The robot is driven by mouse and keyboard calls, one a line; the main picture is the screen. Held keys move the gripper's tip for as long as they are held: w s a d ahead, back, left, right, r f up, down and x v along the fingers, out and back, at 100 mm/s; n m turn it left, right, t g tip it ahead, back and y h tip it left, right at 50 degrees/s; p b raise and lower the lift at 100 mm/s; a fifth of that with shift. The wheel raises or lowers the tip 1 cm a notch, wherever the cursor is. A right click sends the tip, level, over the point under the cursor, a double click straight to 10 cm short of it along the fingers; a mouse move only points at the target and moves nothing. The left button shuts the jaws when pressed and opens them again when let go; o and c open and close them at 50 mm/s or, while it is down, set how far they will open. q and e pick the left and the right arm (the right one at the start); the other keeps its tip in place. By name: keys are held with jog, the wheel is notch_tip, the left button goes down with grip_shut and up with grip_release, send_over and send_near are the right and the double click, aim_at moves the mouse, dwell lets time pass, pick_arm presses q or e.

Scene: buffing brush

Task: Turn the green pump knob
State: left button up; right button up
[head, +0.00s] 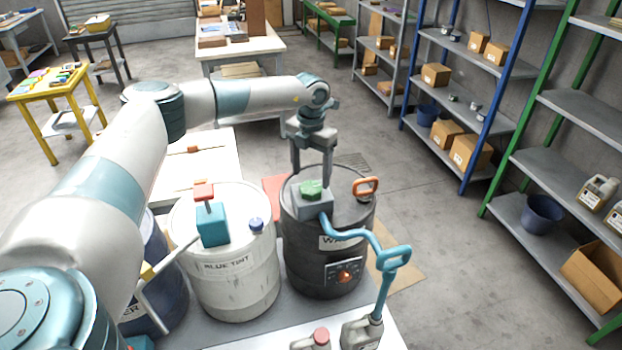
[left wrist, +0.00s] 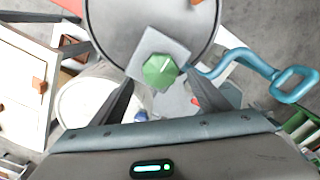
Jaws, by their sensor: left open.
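The green pump knob (head: 312,189) sits on a grey square pump block (head: 314,208) on top of the dark drum (head: 330,255). A blue hose (head: 350,234) runs from the block to a blue handle. My left gripper (head: 312,172) points down just above the knob, its fingers apart and empty. In the left wrist view the faceted knob (left wrist: 160,71) shows ahead, centred between the two dark fingers (left wrist: 160,98). Whether a finger touches it I cannot tell. My right gripper is not in view.
A white drum labelled blue tint (head: 228,262) with a teal pump block (head: 212,226) stands to the left. An orange handle (head: 366,186) rises at the dark drum's right rim. Jugs (head: 360,334) stand in front.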

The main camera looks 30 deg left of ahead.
aim_at(311, 187)
pick_arm(q)
jog(key=shift+f+p, duration=0.7)
jog(key=shift+f, duration=1.65)
jog(key=shift+c, duration=0.2)
jog(key=c, duration=1)
